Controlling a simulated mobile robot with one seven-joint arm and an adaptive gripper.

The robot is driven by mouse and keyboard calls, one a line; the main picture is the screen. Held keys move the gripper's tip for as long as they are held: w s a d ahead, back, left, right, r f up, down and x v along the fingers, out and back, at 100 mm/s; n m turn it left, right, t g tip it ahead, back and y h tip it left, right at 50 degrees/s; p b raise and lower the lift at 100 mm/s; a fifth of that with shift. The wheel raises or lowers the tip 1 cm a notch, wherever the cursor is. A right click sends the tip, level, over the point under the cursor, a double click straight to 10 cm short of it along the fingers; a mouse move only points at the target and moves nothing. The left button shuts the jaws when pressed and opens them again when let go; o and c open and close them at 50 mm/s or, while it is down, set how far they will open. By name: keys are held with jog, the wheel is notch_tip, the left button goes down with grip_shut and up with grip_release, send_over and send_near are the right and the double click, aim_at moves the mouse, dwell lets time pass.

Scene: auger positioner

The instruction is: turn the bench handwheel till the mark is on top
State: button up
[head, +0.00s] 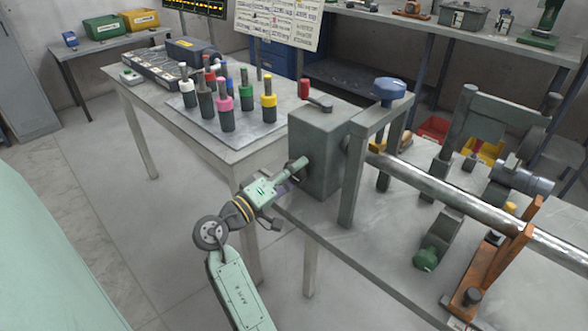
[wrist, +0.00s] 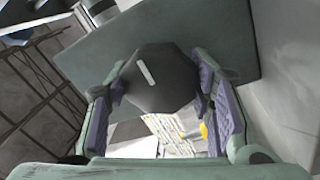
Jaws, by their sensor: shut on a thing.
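The bench handwheel shows in the wrist view as a dark, many-sided knob (wrist: 160,88) in front of a grey-green plate. Its mark, a short white bar (wrist: 145,73), lies on the face, a little up and left of the middle and tilted. My gripper (wrist: 160,82) has its purple pads on both sides of the knob, shut on it. In the head view my gripper (head: 288,180) is at the left face of the grey box (head: 318,150). There the handwheel is hidden by the gripper, and the mark cannot be seen.
A steel shaft (head: 450,205) runs right from the box, past a blue knob (head: 388,90) and an orange stand (head: 490,275). A table (head: 165,108) at the left holds a tray of coloured-top tools (head: 227,112).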

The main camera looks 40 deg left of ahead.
dwell(0.3)
jog(key=o, duration=1.2)
jog(key=shift+c, duration=0.2)
jog(key=s+a+f, duration=0.1)
jog(key=s, duration=1.1)
jog(key=shift+a, duration=0.15)
jog(key=shift+w+f, duration=0.1)
